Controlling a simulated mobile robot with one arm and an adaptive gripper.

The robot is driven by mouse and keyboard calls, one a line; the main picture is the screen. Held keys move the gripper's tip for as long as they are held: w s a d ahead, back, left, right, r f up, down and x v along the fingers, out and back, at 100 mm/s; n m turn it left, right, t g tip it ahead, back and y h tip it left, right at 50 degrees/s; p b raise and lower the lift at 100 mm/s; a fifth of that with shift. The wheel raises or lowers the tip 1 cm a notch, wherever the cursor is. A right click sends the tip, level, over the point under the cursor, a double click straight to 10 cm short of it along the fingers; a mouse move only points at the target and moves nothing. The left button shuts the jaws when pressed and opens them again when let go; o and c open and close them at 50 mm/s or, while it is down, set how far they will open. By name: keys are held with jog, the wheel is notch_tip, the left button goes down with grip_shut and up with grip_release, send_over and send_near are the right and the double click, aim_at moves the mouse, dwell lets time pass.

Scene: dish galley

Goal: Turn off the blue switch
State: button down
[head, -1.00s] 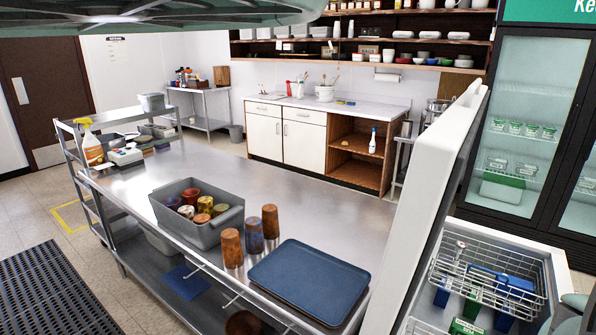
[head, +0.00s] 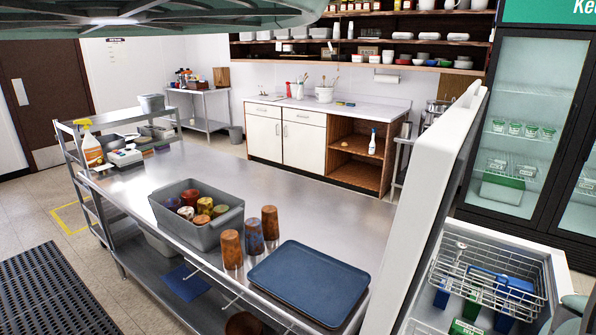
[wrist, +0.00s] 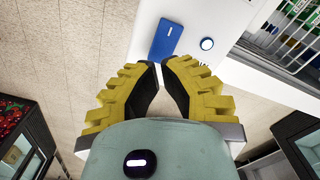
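The blue switch (wrist: 167,40) is a blue rectangle with a small pale mark, on a white panel (wrist: 203,15) at the top centre of the wrist view. My gripper (wrist: 158,63) has yellow ribbed fingers with black inner pads. Its tips are drawn nearly together, with nothing seen held between them. The tips lie just below the switch's lower end in the picture; I cannot tell whether they touch it. A round white button or light (wrist: 207,43) with a dark rim sits right of the switch. In the head view neither the switch nor my gripper's fingers can be made out.
A white chest with a raised lid (head: 432,190) and wire basket (head: 545,290) stands at right in the head view. A steel counter (head: 300,205) holds a grey bin (head: 225,232), cups and a blue tray (head: 308,283).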

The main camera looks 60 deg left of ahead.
jog(key=shift+f+b, duration=1.55)
jog(key=shift+f, duration=0.2)
dwell(0.8)
jog(key=shift+r, duration=0.1)
notch_tip(320, 180, up, 7)
jog(key=p, duration=0.6)
jog(key=shift+p, duration=0.35)
